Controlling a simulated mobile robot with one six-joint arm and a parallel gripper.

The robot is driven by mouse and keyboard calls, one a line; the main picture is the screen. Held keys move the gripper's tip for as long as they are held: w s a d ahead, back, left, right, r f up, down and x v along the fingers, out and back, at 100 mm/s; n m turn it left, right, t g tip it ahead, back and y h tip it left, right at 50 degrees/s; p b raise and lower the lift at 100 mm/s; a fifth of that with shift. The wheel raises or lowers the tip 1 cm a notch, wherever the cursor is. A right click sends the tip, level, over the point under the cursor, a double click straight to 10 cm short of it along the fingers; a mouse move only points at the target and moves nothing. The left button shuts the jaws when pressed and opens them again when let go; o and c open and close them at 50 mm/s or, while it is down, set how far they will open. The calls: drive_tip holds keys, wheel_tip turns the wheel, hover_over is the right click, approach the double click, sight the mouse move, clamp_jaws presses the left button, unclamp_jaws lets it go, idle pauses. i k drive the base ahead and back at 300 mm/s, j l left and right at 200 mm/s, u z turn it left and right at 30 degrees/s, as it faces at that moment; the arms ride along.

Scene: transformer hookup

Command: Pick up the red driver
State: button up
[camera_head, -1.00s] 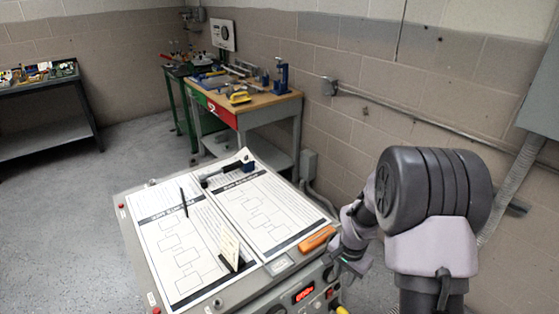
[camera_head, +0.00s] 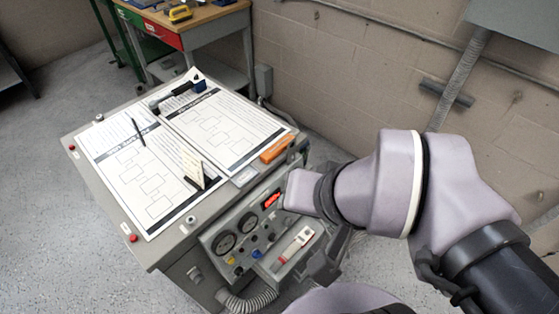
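I cannot make out a red driver for certain. An orange tool or block (camera_head: 278,149) lies at the right edge of the panel top, beside the printed sheets. A thin dark pen-like tool (camera_head: 137,131) lies on the left sheet. My arm reaches in from the right, its wrist in front of the panel's right corner. A dark angular part below the wrist looks like my gripper (camera_head: 325,264), beside the front of the panel. Its fingers are not clear, so I cannot tell whether it is open or holds anything.
A small card (camera_head: 191,163) stands upright on the sheets. A workbench (camera_head: 206,20) stands behind. Open floor lies to the left.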

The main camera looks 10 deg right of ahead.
sight(286, 256)
drive_tip(key=k+j+z, duration=0.15)
drive_tip(key=j+z, duration=0.15)
drive_tip(key=j, duration=0.4)
drive_tip(key=j+z, duration=0.15)
drive_tip(key=j, duration=0.35)
drive_tip(key=k+j+z, duration=0.2)
drive_tip(key=j, duration=0.35)
drive_tip(key=j+z, duration=0.15)
drive_tip(key=j, duration=0.4)
drive_tip(key=k+j+z, duration=0.15)
drive_tip(key=j, duration=0.35)
drive_tip(key=k+j+z, duration=0.15)
drive_tip(key=j, duration=0.35)
drive_tip(key=k+j+z, duration=0.2)
drive_tip(key=j, duration=0.25)
drive_tip(key=k+j+z, duration=0.15)
drive_tip(key=j, duration=0.35)
drive_tip(key=j+z, duration=0.1)
drive_tip(key=j, duration=0.3)
drive_tip(key=k+j+z, duration=0.15)
drive_tip(key=j, duration=0.25)
drive_tip(key=j+z, duration=0.1)
drive_tip(key=j, duration=0.25)
drive_tip(key=i+j, duration=0.2)
drive_tip(key=i, duration=0.1)
